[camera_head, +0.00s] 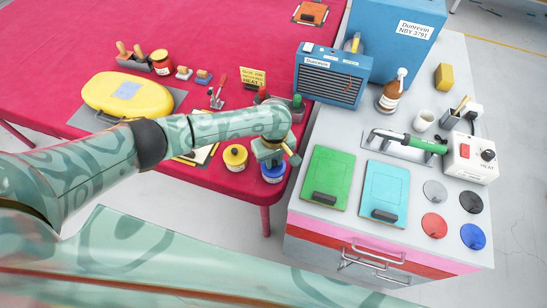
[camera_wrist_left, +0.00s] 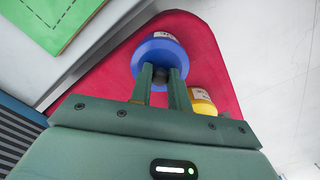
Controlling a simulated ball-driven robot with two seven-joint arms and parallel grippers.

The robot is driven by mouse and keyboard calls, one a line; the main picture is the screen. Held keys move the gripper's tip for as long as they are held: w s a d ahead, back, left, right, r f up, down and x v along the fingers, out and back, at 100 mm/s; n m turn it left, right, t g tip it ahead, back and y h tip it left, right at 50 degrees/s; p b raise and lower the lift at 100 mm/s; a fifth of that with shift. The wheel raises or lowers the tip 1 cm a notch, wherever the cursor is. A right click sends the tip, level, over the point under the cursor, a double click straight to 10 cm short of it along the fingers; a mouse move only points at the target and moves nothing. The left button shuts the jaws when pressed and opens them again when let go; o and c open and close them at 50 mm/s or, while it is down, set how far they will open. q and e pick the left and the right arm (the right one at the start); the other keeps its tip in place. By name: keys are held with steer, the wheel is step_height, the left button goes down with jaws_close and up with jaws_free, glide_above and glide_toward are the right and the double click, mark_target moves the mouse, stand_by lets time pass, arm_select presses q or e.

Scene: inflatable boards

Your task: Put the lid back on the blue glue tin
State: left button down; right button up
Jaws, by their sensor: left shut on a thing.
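The blue glue tin (camera_head: 273,175) stands at the front right corner of the red table, partly hidden under my left gripper (camera_head: 270,162). In the left wrist view, my left gripper (camera_wrist_left: 161,76) is shut on a dark knob at the middle of a round blue top, which I take for the lid (camera_wrist_left: 150,55). Part of the tin's white label (camera_wrist_left: 164,35) shows past its edge. I cannot tell whether the lid sits flush on the tin or just above it. My right gripper is not in view.
A yellow tin (camera_head: 235,158) stands close to the left of the blue one. Green (camera_head: 328,177) and light blue (camera_head: 385,192) boards, several coloured discs and a hot tool (camera_head: 410,142) lie on the grey cabinet. A yellow inflatable (camera_head: 128,95) lies farther left.

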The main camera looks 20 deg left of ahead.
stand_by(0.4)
arm_select(q)
steer(key=c, duration=0.8)
jaws_free()
steer(key=shift+o, duration=0.2)
steer(key=shift+r, duration=0.1)
step_height(320, 180, up, 7)
steer(key=p, duration=0.9)
steer(key=shift+c, duration=0.3)
jaws_close()
steer(key=shift+f, duration=0.2)
stand_by(0.5)
